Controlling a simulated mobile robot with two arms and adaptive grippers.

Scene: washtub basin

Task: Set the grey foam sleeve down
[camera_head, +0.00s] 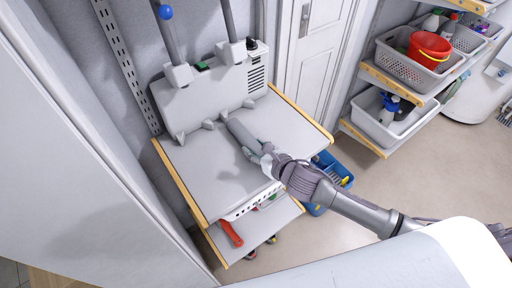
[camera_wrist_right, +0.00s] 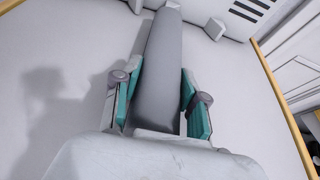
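The grey foam sleeve (camera_head: 239,131) is a long smooth bar at the middle of the grey shelf top (camera_head: 190,165), its far end close to the upright panel. My right gripper (camera_head: 262,154) is at its near end. In the right wrist view the sleeve (camera_wrist_right: 161,70) runs away from me between the two teal finger pads (camera_wrist_right: 158,98), which close on its sides. Whether its underside rests on the shelf top is hard to tell. My left gripper is not in view.
A grey panel (camera_head: 225,90) with two upright posts stands at the back of the shelf top. A lower shelf holds an orange-handled tool (camera_head: 231,234). A blue caddy (camera_head: 330,172) stands on the floor to the right. Shelf top left of the sleeve is clear.

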